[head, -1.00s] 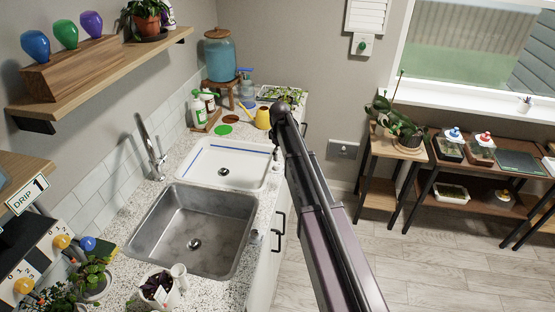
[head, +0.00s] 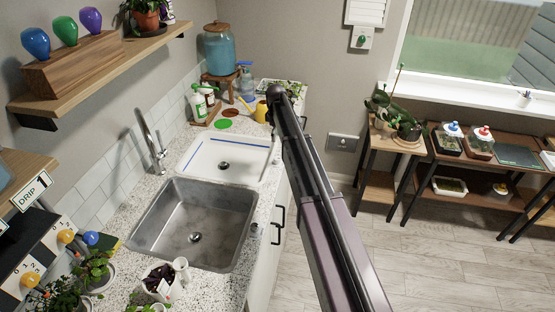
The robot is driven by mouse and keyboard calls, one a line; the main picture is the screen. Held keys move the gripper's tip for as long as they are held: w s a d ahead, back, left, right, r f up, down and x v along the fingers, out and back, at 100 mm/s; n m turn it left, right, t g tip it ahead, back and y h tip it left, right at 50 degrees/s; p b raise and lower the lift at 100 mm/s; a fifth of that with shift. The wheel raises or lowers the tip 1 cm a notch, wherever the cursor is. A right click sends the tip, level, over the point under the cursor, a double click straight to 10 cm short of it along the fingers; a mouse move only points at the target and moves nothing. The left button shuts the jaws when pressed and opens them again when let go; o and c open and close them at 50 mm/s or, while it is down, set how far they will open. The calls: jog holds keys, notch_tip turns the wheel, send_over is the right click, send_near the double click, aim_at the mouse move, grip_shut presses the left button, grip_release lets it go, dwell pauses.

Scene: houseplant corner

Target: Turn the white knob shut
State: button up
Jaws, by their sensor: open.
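I cannot make out a clearly white knob in the head view. A small pale grey knob-like fitting (head: 254,230) sits at the counter's front edge beside the steel sink (head: 165,236); its exact colour and setting are too small to tell. Yellow and blue knobs (head: 66,237) show on the drip panel (head: 52,245) at the lower left. A pale wall box with a green knob (head: 362,41) hangs at the top right. My arm reaches from the lower right up over the counter's front edge near the white basin (head: 186,169). My gripper is not visible.
A yellow watering can (head: 262,112), spray bottles (head: 197,105) and a blue jar (head: 220,52) stand at the counter's back. A faucet (head: 152,142) rises behind the sinks. Potted plants fill the counter's near left. Open floor (head: 440,265) lies to the right.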

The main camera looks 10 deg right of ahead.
aim_at(277, 158)
jog(key=shift+w+d+f+b, duration=0.1)
jog(key=shift+f+b, duration=3.2)
jog(key=shift+f, duration=0.05)
jog(key=shift+w+f+b, duration=0.1)
jog(key=shift+f+b, duration=3.15)
jog(key=shift+f, duration=0.1)
